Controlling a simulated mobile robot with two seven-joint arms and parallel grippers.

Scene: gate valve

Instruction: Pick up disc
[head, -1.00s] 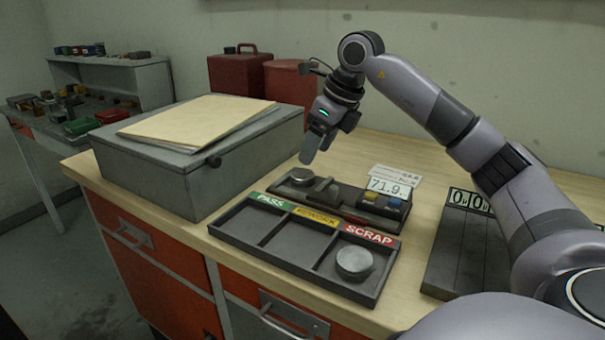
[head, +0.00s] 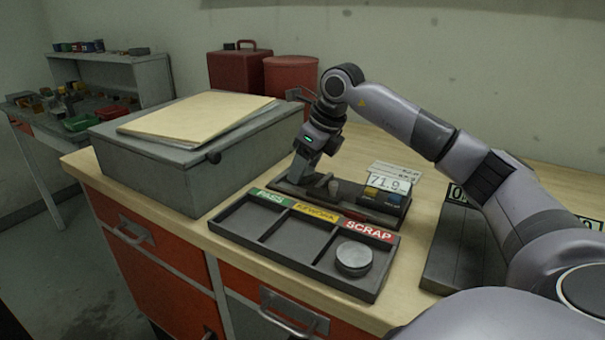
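A round grey metal disc (head: 354,258) lies in the SCRAP compartment of the dark sorting tray (head: 268,254). The dark gauge (head: 345,200) behind the tray has a display reading 71.9. My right gripper (head: 298,174) points down at the left end of the gauge. A second disc at that end is now hidden behind my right gripper, so I cannot tell whether the fingers touch it or whether they are open. My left gripper is not in view.
The PASS and middle compartments are empty. A grey box (head: 180,175) with folders (head: 200,118) on top stands left of my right gripper. A dark slatted plate (head: 462,250) lies at the right. Red containers (head: 291,82) stand behind.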

